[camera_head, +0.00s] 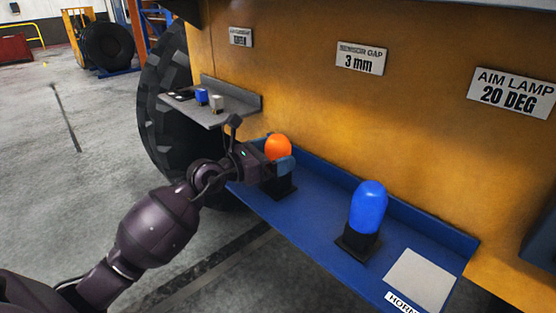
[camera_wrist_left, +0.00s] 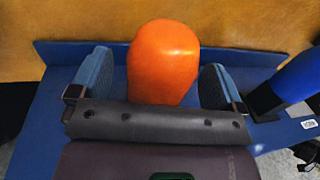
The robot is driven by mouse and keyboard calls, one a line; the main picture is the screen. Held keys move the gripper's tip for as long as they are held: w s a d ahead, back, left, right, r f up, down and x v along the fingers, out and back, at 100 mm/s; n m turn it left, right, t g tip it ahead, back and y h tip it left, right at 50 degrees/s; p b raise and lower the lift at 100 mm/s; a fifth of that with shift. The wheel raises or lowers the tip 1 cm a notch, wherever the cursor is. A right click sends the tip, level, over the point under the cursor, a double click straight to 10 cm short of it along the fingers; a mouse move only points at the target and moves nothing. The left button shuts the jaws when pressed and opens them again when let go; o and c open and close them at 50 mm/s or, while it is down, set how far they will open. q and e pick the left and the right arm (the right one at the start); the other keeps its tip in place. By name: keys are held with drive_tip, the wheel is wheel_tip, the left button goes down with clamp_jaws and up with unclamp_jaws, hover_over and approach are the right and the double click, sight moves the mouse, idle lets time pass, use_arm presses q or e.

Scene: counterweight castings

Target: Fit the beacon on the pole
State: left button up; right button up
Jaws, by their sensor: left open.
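The orange domed beacon (camera_head: 278,147) is at the left part of the blue shelf, above a black base (camera_head: 281,188). In the left wrist view the beacon (camera_wrist_left: 163,62) stands between the two blue-grey finger pads, with a visible gap to each. My left gripper (camera_head: 278,164) is open around it and hides its lower part in the head view. A blue domed beacon (camera_head: 368,207) stands upright on a black base (camera_head: 356,243) to the right; its edge shows in the left wrist view (camera_wrist_left: 290,80). I cannot make out a bare pole. My right gripper is out of view.
The blue shelf (camera_head: 314,208) has a raised back edge against the yellow panel (camera_head: 290,75). A light grey pad (camera_head: 418,280) with a "HORN" label lies at its right end. A grey shelf (camera_head: 240,101) with small blue and pale pieces is at upper left, near a big tyre.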

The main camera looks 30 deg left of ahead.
use_arm(q)
drive_tip(key=shift+w+d, duration=0.25)
drive_tip(key=shift+w, duration=0.2)
drive_tip(key=c, duration=1.2)
drive_tip(key=shift+o, duration=0.2)
